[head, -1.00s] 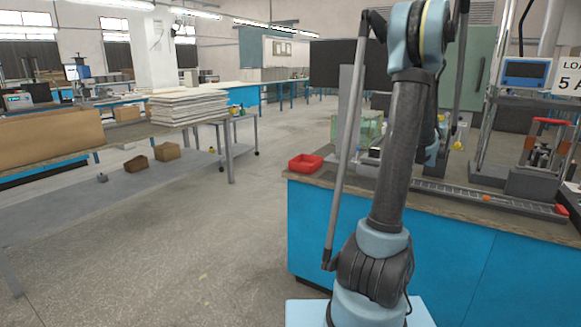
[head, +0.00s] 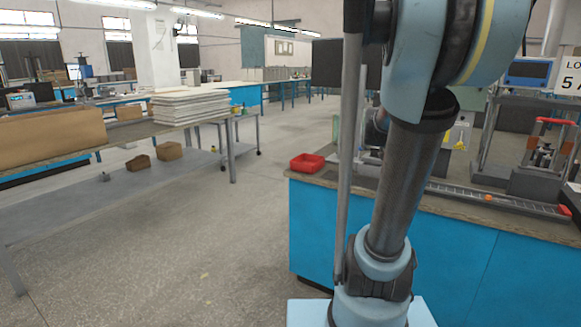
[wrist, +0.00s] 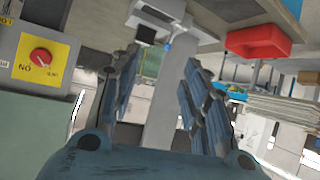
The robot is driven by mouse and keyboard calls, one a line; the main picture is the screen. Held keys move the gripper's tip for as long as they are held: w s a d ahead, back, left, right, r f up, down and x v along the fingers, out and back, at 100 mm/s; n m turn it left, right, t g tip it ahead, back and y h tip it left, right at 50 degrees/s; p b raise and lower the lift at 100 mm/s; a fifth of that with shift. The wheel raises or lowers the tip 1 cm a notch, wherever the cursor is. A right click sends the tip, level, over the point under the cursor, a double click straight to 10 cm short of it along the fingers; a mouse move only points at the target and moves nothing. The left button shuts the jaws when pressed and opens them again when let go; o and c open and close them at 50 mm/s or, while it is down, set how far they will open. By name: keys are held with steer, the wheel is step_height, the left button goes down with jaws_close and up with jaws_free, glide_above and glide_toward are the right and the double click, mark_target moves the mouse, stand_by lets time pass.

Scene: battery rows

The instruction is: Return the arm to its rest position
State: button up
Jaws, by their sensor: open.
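My arm stands in front of the blue workbench (head: 400,232) in the head view, its upper links folded back large and close to the camera. My gripper (wrist: 158,85) shows in the wrist view with its two dark fingers spread apart and nothing between them. In the head view my gripper is hidden behind my own arm links. The wrist view is tilted and shows a red bin (wrist: 258,42) at upper right and a yellow panel with a red knob (wrist: 40,57) at left, both apart from the fingers.
The red bin also shows in the head view (head: 307,162), on the bench's left corner. A press-like fixture (head: 545,155) and a long rail tray (head: 495,198) stand on the bench at right. A table with stacked boards (head: 190,106) is at left. The floor between is clear.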

steer(key=s+a+f+n+g+y, duration=0.1)
steer(key=s+a+f+g, duration=0.1)
steer(key=s+a+f, duration=0.35)
steer(key=s+a+f+n+g+y, duration=0.1)
steer(key=s+a+f+g+y, duration=0.1)
steer(key=s+a, duration=0.6)
steer(key=s+f+g, duration=0.2)
steer(key=s+f, duration=0.4)
steer(key=s, duration=0.3)
steer(key=s+d+f+g, duration=0.1)
steer(key=s+f+g, duration=0.2)
steer(key=s+f, duration=0.3)
steer(key=s, duration=0.3)
steer(key=shift+s+d, duration=0.15)
steer(key=shift+s, duration=0.15)
steer(key=shift+w+f, duration=0.15)
steer(key=shift+w, duration=0.35)
steer(key=shift+c, duration=1)
